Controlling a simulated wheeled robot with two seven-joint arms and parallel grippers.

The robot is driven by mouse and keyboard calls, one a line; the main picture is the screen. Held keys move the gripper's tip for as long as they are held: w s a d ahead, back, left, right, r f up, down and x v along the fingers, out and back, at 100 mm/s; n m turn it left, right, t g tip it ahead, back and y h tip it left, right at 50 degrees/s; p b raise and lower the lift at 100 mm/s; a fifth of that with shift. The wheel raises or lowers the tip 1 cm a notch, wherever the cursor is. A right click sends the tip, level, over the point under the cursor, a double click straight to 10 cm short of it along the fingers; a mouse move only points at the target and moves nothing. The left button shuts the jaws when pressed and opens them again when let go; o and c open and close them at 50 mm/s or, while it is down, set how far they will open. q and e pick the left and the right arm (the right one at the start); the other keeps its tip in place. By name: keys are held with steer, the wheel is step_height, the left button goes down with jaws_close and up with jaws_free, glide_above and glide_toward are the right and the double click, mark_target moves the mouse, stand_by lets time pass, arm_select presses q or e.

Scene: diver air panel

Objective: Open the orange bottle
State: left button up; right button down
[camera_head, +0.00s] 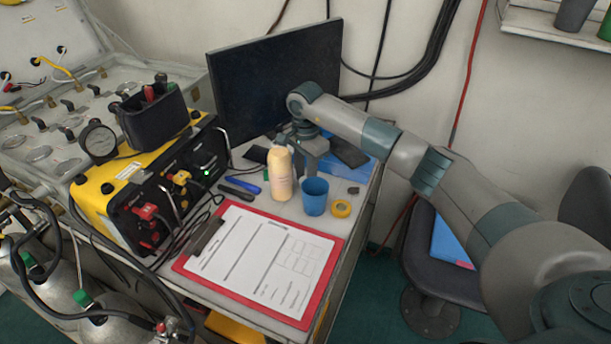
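The orange bottle (281,178) is pale orange with a rounded, lighter top. It stands upright on the table, just left of a blue cup (315,197). My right gripper (309,170) points down just behind and to the right of the bottle, its arm coming in from the right. Its fingers look spread apart with nothing between them, though the bottle partly hides them. I cannot tell whether a finger touches the bottle. My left gripper is not in view.
A monitor (275,80) stands behind the bottle. A red clipboard (333,243) with paper lies in front. Yellow tape (341,208) lies right of the cup. A blue marker (246,187) lies left of the bottle. The yellow-and-black air panel (150,187) fills the table's left side.

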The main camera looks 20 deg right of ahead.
steer(key=shift+f, duration=0.75)
steer(key=c, duration=1.4)
jaws_free()
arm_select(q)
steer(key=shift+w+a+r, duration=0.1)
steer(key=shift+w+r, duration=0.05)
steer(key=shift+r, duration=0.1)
